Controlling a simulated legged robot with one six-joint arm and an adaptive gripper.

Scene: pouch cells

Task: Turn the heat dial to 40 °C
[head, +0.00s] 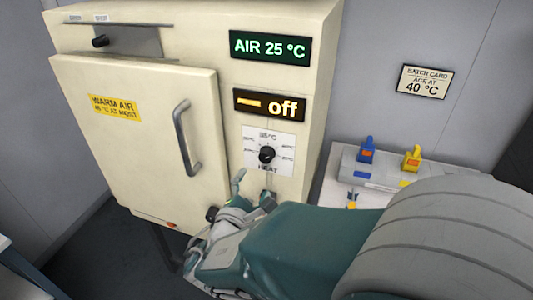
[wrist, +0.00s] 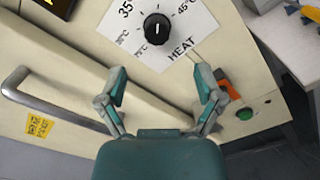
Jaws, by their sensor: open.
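The black heat dial (head: 267,154) sits on a white scale plate (head: 284,141) marked HEAT, on the front of the cream oven cabinet (head: 213,44). The wrist view shows the dial (wrist: 156,29) close up, with a white pointer line on it. My gripper (head: 254,187) is open just below the dial in the head view. In the wrist view my gripper (wrist: 161,82) has its two fingers wide apart, with nothing between them, short of the dial. The amber display (head: 269,106) reads "off" and the green display (head: 270,48) reads AIR 25 °C.
The oven door (head: 140,140) is shut, with a vertical handle (head: 186,139) left of the dial. A batch card (head: 425,82) on the wall reads 40 °C. A bench (head: 343,163) at right holds blue and yellow items. A green button (wrist: 244,114) shows in the wrist view.

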